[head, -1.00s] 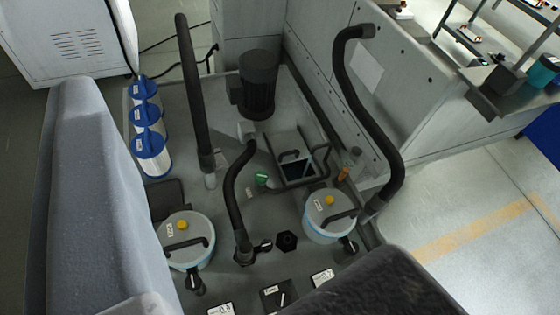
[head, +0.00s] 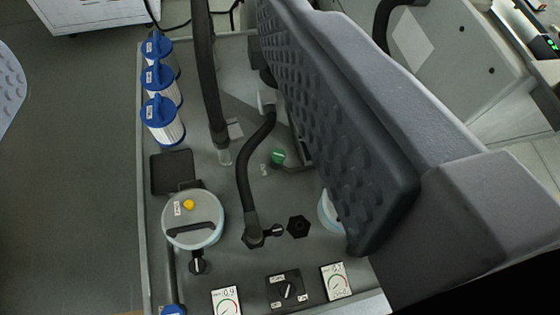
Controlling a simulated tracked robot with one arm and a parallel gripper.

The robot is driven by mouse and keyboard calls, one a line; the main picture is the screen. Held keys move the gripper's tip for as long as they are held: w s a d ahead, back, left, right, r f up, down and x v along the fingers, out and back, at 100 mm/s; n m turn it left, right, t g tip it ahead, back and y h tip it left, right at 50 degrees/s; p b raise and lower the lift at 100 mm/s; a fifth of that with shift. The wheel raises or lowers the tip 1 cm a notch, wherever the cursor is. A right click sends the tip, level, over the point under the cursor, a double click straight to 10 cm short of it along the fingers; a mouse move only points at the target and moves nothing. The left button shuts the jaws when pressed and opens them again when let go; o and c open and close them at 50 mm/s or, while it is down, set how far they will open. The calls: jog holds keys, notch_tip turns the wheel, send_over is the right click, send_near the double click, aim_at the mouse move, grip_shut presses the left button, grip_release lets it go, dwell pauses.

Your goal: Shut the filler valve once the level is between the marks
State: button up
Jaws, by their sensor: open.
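A small green-handled valve (head: 278,157) sits on the grey tank top, just left of my gripper's right jaw. A small label lies beside it, too small to read; I cannot tell for sure that it is the filler valve. My gripper (head: 160,90) is open and empty. Its right jaw, with a ribbed pad, crosses the right of the view; only a sliver of the left jaw shows at the left edge. The valve lies between the jaws in the picture, apparently untouched. No liquid level or marks can be made out; the right jaw hides the area right of the valve.
Several blue-capped filters (head: 163,120) stand along the tank's left edge. A lidded canister (head: 193,220) stands front left, another (head: 328,213) is mostly hidden by the jaw. A black hose (head: 243,175) runs left of the valve. Gauges (head: 226,301) and a switch (head: 287,289) line the front.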

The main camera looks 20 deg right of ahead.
jog(key=w+d+f+n+g+b, duration=0.1)
jog(key=w+d+f+g+b, duration=0.2)
jog(key=w+f, duration=0.85)
jog(key=n+g+y+b, duration=0.15)
jog(key=g+b, duration=0.25)
jog(key=g, duration=0.4)
send_over(279, 155)
jog(key=s+d, duration=0.2)
jog(key=s, duration=0.4)
notch_tip(279, 155, down, 45)
jog(key=shift+h, duration=0.25)
jog(key=x, duration=0.4)
jog(key=b+x, duration=0.1)
jog(key=x, duration=0.4)
jog(key=w+b+x, duration=0.1)
jog(key=x, duration=0.3)
jog(key=shift+w+a+f, duration=0.15)
jog(key=shift+a, duration=0.15)
jog(key=shift+c, duration=0.4)
